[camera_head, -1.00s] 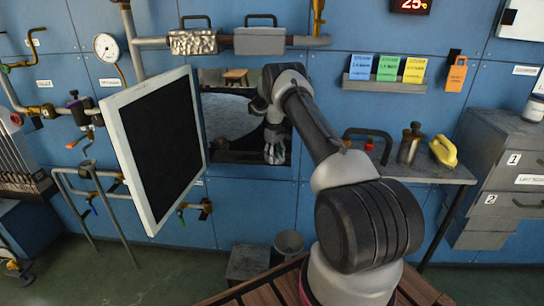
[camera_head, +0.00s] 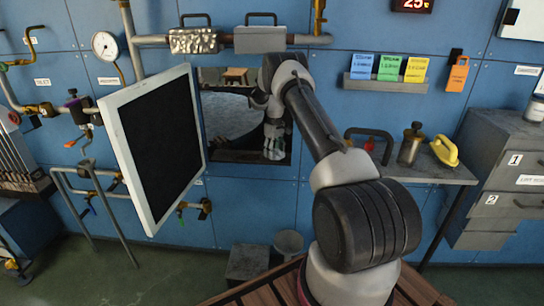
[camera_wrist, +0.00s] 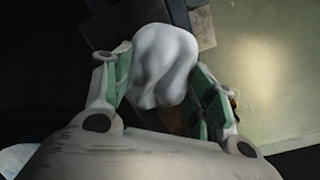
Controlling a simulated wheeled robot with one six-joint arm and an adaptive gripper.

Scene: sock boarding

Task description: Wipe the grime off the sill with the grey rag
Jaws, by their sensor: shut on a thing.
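The grey rag (camera_wrist: 165,62) is a pale, rounded bundle between the green-padded fingers of my gripper (camera_wrist: 160,85) in the wrist view. The gripper is shut on it. In the head view my gripper (camera_head: 273,148) points down at the lower right of the square wall opening, near the sill (camera_head: 226,156). The sill looks dark there and is partly hidden by my arm. I cannot tell whether the rag touches it. Grime cannot be made out clearly.
An open hatch door (camera_head: 155,150) with a white frame stands left of the opening. A side shelf (camera_head: 400,170) to the right holds a metal flask (camera_head: 410,145) and a yellow-handled object (camera_head: 444,151). A bucket (camera_head: 288,243) and a grey box (camera_head: 247,262) stand below.

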